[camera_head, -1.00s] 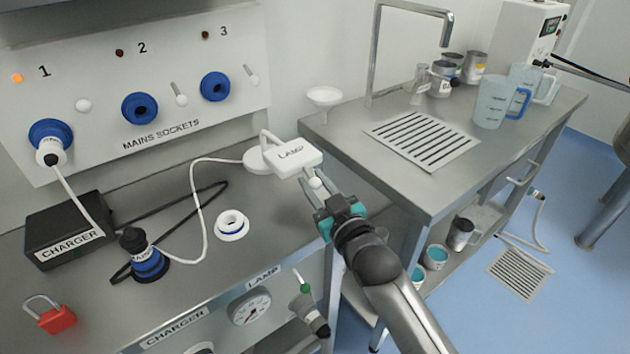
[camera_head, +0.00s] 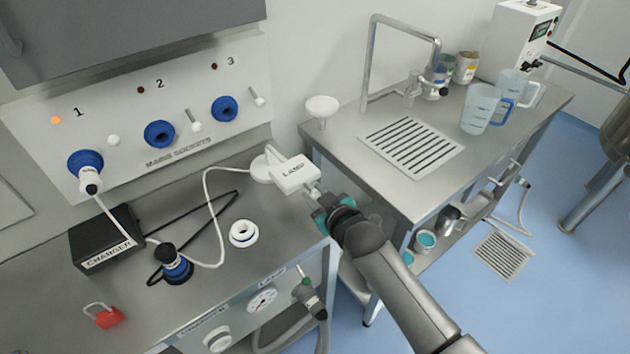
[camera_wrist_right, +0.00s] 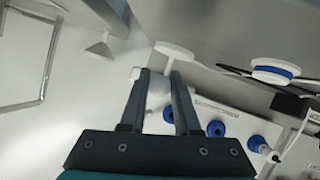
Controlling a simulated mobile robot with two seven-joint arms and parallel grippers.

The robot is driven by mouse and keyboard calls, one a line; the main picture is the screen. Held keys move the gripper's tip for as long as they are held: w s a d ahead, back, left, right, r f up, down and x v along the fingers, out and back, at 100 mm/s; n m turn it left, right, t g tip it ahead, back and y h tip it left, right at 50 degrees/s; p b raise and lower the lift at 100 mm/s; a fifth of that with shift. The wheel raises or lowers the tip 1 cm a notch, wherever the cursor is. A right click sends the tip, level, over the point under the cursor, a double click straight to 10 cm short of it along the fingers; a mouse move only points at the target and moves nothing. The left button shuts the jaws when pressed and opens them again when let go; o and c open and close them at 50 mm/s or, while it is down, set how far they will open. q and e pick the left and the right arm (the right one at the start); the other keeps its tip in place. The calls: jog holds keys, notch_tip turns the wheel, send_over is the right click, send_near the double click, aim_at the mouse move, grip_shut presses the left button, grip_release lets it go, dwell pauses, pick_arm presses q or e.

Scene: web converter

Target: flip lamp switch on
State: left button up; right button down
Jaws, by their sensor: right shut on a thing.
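In the right wrist view, my right gripper's dark fingers (camera_wrist_right: 160,74) stand on either side of a white piece (camera_wrist_right: 158,92). The knob's exact position is mostly hidden by the fingers. No glow shows on the lamp. A white cable runs from it to a blue-and-black plug (camera_head: 176,268) standing on the bench. My left gripper is not in view.
The wall panel (camera_head: 190,135) has three blue sockets; a plug sits in socket 1, whose orange light is lit. A charger (camera_head: 103,240), white ring (camera_head: 243,233) and red padlock (camera_head: 105,317) are on the bench. The side table (camera_head: 420,190) adjoins at right.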

jog(key=shift+r+g+h+p, duration=0.85)
jog(key=shift+g+p, duration=0.35)
jog(key=shift+p, duration=2)
jog(key=shift+w+a+n+g+h+p, duration=0.15)
jog(key=shift+n+g+h+p, duration=0.3)
jog(key=shift+g+p, duration=0.75)
jog(key=shift+p, duration=0.3)
jog(key=c, duration=0.6)
grip_release()
jog(key=shift+c, duration=0.2)
jog(key=shift+r, duration=0.1)
